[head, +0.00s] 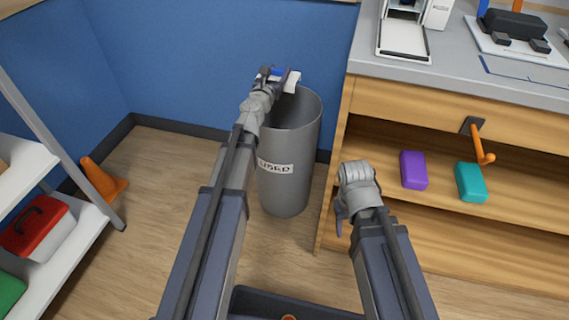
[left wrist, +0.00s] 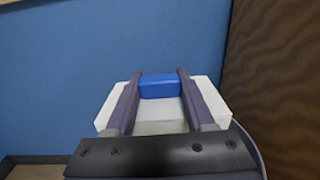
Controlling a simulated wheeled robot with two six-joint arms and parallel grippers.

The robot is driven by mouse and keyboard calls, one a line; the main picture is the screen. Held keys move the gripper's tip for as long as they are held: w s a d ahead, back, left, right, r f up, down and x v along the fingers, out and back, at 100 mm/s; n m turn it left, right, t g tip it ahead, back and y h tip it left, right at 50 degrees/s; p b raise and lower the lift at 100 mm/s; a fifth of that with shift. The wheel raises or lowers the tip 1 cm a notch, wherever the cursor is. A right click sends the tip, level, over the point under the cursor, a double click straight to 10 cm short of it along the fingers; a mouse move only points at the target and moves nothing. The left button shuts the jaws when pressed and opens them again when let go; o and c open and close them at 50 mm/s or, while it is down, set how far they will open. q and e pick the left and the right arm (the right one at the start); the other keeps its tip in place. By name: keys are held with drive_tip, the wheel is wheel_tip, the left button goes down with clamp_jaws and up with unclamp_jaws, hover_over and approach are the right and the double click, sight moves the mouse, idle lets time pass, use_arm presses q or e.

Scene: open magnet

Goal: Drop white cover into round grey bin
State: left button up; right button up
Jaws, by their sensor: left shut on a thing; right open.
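The white cover (head: 294,84) is in my left gripper (head: 277,77), held above the back rim of the round grey bin (head: 290,185). In the left wrist view the cover (left wrist: 212,98) is a white slab with a blue block (left wrist: 160,87) on it, and the gripper's two fingers are shut on either side of that block. The bin is upright on the floor with a white label; its inside is mostly hidden in the head view. My right gripper (head: 340,215) is open and empty in front of the wooden shelf; one of its fingers is mostly hidden.
A wooden bench (head: 435,100) with shelves stands close to the bin's right, holding a purple block (head: 413,170) and a teal block (head: 470,182). A blue wall (head: 190,60) is behind. An orange cone (head: 103,181) and a white rack (head: 75,245) are at left.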

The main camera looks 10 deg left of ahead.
use_arm(q)
wheel_tip(320, 180, down, 6)
drive_tip(key=b, duration=0.5)
drive_tip(key=shift+r, duration=0.25)
drive_tip(key=o, duration=1.4)
drive_tip(key=s, duration=0.8)
drive_tip(key=shift+a, duration=0.25)
